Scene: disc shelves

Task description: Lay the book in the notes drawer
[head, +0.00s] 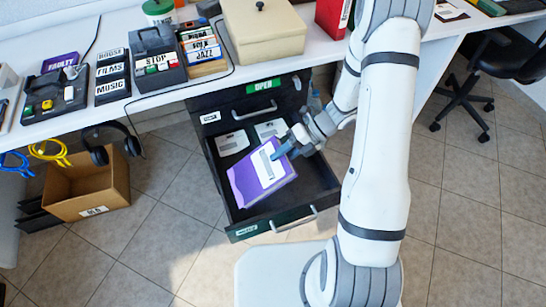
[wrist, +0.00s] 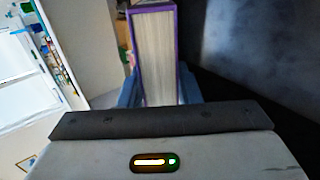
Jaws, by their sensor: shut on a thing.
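A purple book (head: 248,187) with a white label on its cover is in my gripper (head: 288,148). In the head view the book is tilted, over the open drawer (head: 318,172) under the desk. I cannot tell whether its lower edge touches the drawer floor. The drawer's front has a small label, too small to read, and a handle. In the wrist view the book (wrist: 158,55) shows its page edges, with blue fingers on both sides of it. The fingertips are partly hidden by the book.
White papers (head: 233,142) lie at the back of the open drawer. A closed drawer (head: 262,105) is above it. The desk (head: 140,112) with boxes and devices overhangs the drawers. A cardboard box (head: 88,187) stands on the floor at left, an office chair (head: 500,60) at right.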

